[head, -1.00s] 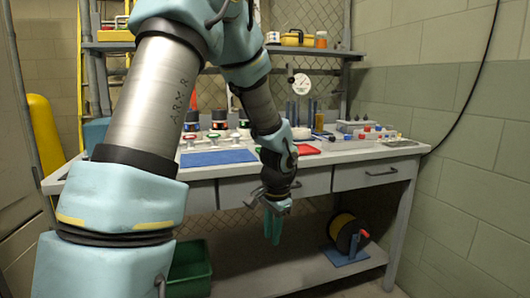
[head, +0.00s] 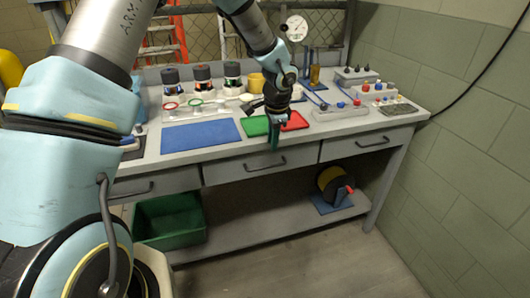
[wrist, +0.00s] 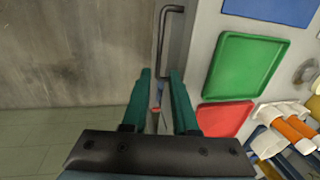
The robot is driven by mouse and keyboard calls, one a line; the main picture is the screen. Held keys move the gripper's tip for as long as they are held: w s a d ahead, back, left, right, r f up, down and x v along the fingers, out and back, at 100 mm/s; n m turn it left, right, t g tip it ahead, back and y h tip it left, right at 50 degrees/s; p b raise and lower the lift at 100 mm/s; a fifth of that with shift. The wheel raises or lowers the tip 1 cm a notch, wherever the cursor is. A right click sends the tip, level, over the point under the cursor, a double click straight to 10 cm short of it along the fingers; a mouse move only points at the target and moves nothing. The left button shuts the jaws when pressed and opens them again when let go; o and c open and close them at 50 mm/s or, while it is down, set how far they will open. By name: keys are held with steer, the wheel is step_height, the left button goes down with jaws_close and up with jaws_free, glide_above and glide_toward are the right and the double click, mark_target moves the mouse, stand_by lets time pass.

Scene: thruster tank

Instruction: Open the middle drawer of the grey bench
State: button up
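The grey bench (head: 185,152) has three drawers side by side under its top, all shut. The middle drawer (head: 225,174) has a dark bar handle (head: 252,168), which also shows in the wrist view (wrist: 171,28). My gripper (head: 275,147) points down at the bench's front edge, close to the right part of this handle in the head view. In the wrist view my gripper (wrist: 160,76) has its two teal fingers apart.
A green tray (head: 254,127) and a red tray (head: 297,121) lie on the bench top behind my gripper, with a blue mat (head: 200,135) to the left. Below are a green bin (head: 168,222) and a cable spool (head: 334,184) on the lower shelf. Floor in front is clear.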

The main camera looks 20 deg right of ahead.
mark_target(270, 161)
steer(key=f, duration=0.3)
steer(key=w+f+p, duration=0.1)
steer(key=f, duration=0.2)
steer(key=f+p, duration=0.1)
steer(key=f, duration=0.3)
steer(key=shift+w+d, duration=0.1)
steer(key=shift+w, duration=0.3)
steer(key=shift+c, duration=0.2)
jaws_close()
stand_by(0.7)
